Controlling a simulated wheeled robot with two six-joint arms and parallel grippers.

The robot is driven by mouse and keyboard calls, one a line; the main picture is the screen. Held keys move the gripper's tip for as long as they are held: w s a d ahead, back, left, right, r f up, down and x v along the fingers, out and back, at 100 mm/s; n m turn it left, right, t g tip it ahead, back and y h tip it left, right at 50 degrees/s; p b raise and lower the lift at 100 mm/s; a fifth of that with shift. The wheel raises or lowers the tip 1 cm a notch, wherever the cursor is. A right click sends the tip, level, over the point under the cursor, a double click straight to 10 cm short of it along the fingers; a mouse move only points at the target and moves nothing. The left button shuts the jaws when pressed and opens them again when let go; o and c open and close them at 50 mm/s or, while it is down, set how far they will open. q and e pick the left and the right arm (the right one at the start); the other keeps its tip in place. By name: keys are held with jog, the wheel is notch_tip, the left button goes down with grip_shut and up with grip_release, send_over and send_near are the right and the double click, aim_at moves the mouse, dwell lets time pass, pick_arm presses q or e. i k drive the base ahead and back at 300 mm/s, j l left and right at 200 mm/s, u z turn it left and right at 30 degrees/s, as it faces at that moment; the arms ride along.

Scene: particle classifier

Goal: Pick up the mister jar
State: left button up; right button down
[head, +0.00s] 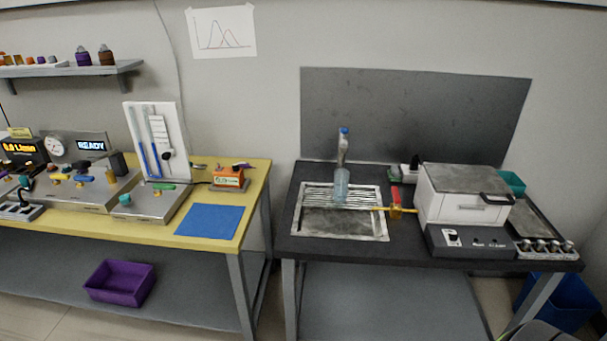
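A clear, bluish jar-like vessel (341,186) stands upright at the back of a metal-framed grated basin (384,226) on the dark right-hand bench. It looks like the mister jar, but it carries no readable label. A slim grey upright piece with a blue top (344,133) rises directly above it; I cannot tell whether the two are joined. Neither of my grippers is in view, and nothing is seen touching the vessel.
A red and yellow valve (396,203) and a white boxy machine (463,199) stand right of the basin. The yellow bench (262,172) on the left holds instruments and a blue mat (209,221). A gap separates the benches. A purple bin (120,283) sits below.

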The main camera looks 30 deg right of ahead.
aim_at(341, 186)
jog(key=z, duration=1.35)
